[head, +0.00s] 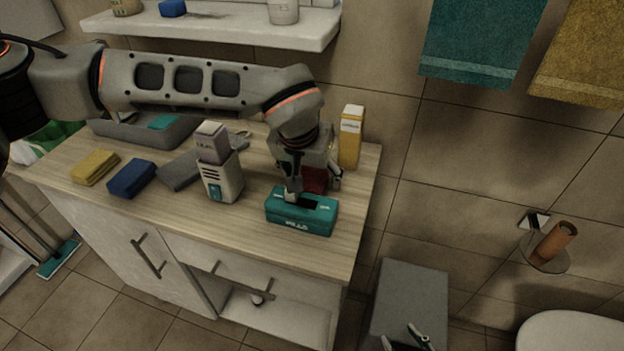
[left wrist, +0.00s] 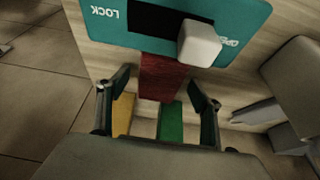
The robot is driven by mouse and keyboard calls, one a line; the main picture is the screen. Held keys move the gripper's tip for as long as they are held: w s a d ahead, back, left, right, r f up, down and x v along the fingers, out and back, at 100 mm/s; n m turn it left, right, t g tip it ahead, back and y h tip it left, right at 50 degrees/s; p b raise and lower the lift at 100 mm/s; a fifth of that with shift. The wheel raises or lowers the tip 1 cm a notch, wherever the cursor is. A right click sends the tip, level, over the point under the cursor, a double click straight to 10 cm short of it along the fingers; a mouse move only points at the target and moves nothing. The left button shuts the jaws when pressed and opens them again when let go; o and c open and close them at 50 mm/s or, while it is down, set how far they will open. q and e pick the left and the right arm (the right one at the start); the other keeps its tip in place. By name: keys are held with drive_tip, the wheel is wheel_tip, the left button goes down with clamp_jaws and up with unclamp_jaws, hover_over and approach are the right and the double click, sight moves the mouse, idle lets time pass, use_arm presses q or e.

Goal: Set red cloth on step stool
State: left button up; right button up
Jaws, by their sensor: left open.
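The red cloth (head: 316,180) lies on the wooden counter just behind the teal box, partly hidden by my left gripper. In the left wrist view the cloth (left wrist: 162,78) shows as a dark red strip beside the teal box, ahead of and between the fingers. My left gripper (head: 312,184) is open, pointing down over the cloth; I see no grip on it. A grey block-like stool (head: 408,292) stands on the floor right of the cabinet, its top bare except where my right gripper (head: 407,341) overlaps it. The right fingertips are apart and look empty.
The teal box (head: 301,212) with a lock slider stands at the counter's front right edge. A yellow carton (head: 350,137), a dispenser (head: 219,172), and blue (head: 131,179) and yellow (head: 95,167) sponges share the counter. A toilet (head: 573,332) is at the lower right.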

use_arm(q)
drive_tip(key=c, duration=1.2)
